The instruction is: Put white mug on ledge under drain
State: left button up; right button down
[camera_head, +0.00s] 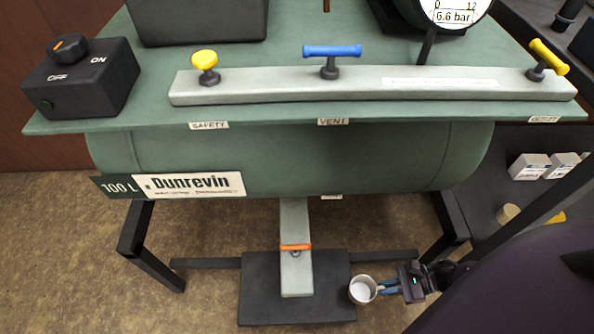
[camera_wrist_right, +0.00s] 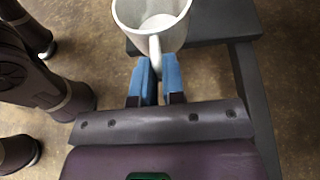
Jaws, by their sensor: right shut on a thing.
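The white mug (camera_head: 363,290) is upright at the right edge of the dark ledge (camera_head: 258,290). I cannot tell whether it touches the ledge or hangs above it. The drain (camera_head: 296,270) is a grey strip with an orange handle (camera_head: 295,247), over the middle of the ledge, left of the mug. My right gripper (camera_head: 383,288) is shut on the mug's handle from the right. In the right wrist view the mug (camera_wrist_right: 140,12) shows at the top, its handle between the blue fingertips (camera_wrist_right: 157,80). My left gripper is not in view.
The green tank (camera_head: 330,155) stands above the ledge on dark legs (camera_head: 150,245). One leg (camera_head: 450,225) is close behind my right gripper. A shelf with small white boxes (camera_head: 530,166) is at the right. Brown floor is open left of the ledge.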

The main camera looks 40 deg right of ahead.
jog(key=shift+w+a+r, duration=0.1)
jog(key=shift+w+a, duration=0.15)
jog(key=shift+a, duration=0.1)
jog(key=p, duration=0.2)
send_over(320, 299)
jog(key=s+d, duration=0.1)
jog(key=d, duration=0.1)
jog(key=shift+s+a, duration=0.1)
jog(key=shift+a, duration=0.05)
jog(key=shift+b+x, duration=0.3)
jog(key=shift+x, duration=0.85)
jog(key=f, duration=0.1)
jog(key=f+b, duration=0.1)
jog(key=shift+s+f+b, duration=0.25)
jog(key=shift+s+b, duration=0.05)
jog(key=shift+w+f, duration=0.1)
jog(key=shift+f, duration=0.1)
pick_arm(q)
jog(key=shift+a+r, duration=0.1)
pick_arm(e)
jog(key=shift+w+r, duration=0.1)
jog(key=shift+w, duration=0.1)
